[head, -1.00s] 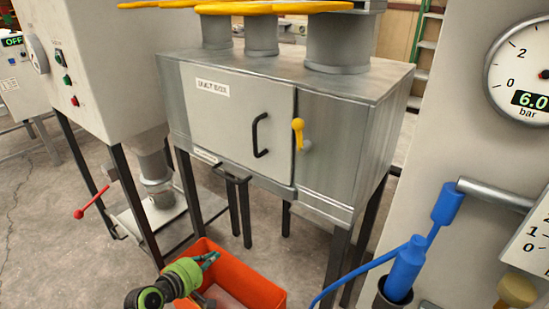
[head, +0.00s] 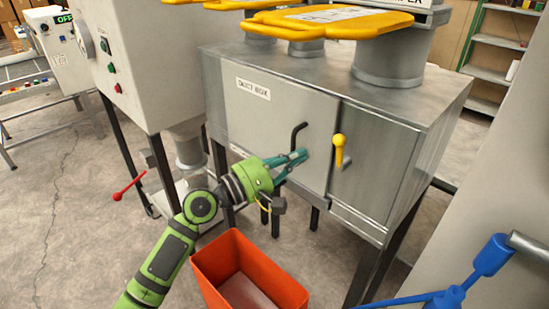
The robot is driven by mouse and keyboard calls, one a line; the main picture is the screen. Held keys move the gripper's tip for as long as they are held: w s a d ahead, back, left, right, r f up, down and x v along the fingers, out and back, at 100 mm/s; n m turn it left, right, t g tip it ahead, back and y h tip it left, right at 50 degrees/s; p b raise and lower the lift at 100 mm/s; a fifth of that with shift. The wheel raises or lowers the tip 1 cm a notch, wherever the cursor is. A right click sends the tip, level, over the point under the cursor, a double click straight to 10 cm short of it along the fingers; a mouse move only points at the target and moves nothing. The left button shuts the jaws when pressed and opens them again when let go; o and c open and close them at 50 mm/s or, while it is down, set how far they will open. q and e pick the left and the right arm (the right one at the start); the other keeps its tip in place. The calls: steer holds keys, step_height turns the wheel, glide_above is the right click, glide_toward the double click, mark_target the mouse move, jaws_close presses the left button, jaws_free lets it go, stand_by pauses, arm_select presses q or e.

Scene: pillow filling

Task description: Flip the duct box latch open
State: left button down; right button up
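The duct box (head: 395,165) is a grey metal cabinet on dark legs, with a labelled door (head: 260,115) that looks shut. The yellow-knobbed latch (head: 339,142) sits at the door's right edge, its knob pointing up. A black door handle (head: 297,134) is left of the latch, its lower part hidden behind my gripper. My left gripper (head: 300,164) is in front of the door, left of and slightly below the latch and apart from it. Its teal fingers point right and appear parted; nothing shows between them. My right gripper is not in view.
An orange bin (head: 215,262) stands on the floor below my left arm. A red-knobbed lever (head: 118,196) is at the left. Blue valve parts (head: 490,256) are at the lower right. Yellow slide handles (head: 330,22) lie above the box.

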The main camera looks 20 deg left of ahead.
mark_target(324, 149)
arm_select(q)
steer(key=d+p, duration=0.1)
steer(key=w+d+r, duration=0.1)
steer(key=d+r+p, duration=0.1)
steer(key=d, duration=0.1)
steer(key=shift+w+p, duration=0.2)
steer(key=shift+p, duration=0.15)
steer(key=m+p, duration=0.1)
steer(key=d+r+m+p, duration=0.1)
steer(key=shift+s+d+m+g, duration=0.2)
steer(key=shift+m+g, duration=0.1)
steer(key=shift+g, duration=0.1)
